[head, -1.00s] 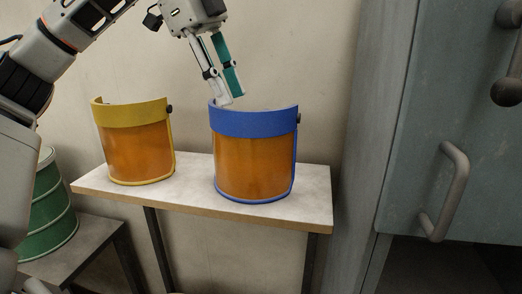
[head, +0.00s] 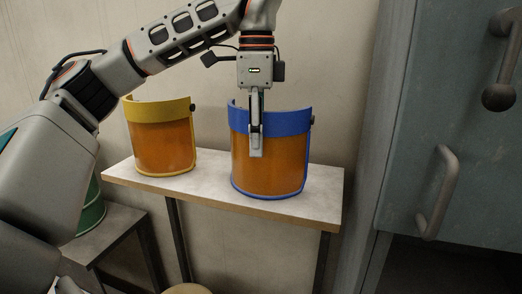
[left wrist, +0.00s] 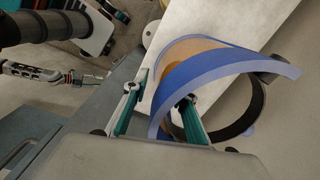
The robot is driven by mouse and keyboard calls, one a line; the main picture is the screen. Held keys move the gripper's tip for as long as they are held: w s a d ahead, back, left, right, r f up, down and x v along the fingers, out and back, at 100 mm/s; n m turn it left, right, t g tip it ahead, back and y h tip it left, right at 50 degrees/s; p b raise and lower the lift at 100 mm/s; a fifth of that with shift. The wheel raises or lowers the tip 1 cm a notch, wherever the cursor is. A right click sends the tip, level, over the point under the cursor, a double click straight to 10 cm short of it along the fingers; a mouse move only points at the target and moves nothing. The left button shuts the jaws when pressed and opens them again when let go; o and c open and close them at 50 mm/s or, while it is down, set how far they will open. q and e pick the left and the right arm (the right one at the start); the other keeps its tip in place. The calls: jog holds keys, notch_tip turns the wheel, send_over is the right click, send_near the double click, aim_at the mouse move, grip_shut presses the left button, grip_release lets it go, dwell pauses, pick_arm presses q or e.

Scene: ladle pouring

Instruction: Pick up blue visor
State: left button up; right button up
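The blue visor (head: 270,122), with a blue band and rim and an orange shield, stands upright on a small white-topped table (head: 225,190). My left gripper (head: 256,154) points down at its front. In the left wrist view, the left gripper (left wrist: 160,108) is open, with one finger outside the visor's curved front and the other inside it. The blue visor's band (left wrist: 228,69) passes between the fingers, with no clear grip on it. In the head view the inner finger is hidden. What appears to be my right gripper (left wrist: 62,76) shows small at the left wrist view's left; its opening is unclear.
A yellow visor (head: 160,110) stands on the same table, left of the blue one. A green drum (head: 92,212) stands on a lower table at left, partly behind my arm. A grey cabinet with handles (head: 437,190) stands close on the right. A wall is behind.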

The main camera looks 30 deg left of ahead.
pick_arm(q)
notch_tip(320, 180, down, 3)
dwell(0.3)
jog(key=shift+w, duration=0.1)
grip_shut()
jog(key=shift+r, duration=0.1)
